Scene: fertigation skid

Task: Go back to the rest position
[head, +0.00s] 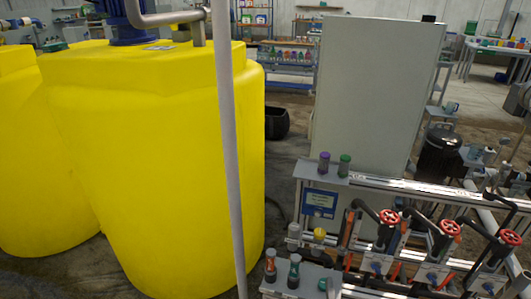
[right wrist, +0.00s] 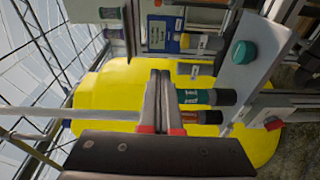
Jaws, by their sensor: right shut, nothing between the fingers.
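My right gripper (right wrist: 160,74) shows in the right wrist view with its two long grey fingers together, shut and empty. Its fingers lie next to a green-labelled bottle (right wrist: 196,97) and an orange-labelled bottle (right wrist: 198,117); I cannot tell the gap. In the head view I cannot clearly make out the right gripper. The two small bottles, orange (head: 270,268) and green (head: 294,271), stand upright on the skid's near-left ledge. My left gripper is in neither view.
Yellow tanks (head: 170,150) fill the left, with a thin grey pole (head: 228,150) in front. A grey cabinet (head: 370,90) stands behind the skid rail (head: 400,186). Red-handled valves (head: 389,217) line the right. Purple-capped (head: 323,162) and green-capped (head: 344,165) bottles stand on a ledge above a blue panel (head: 320,203).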

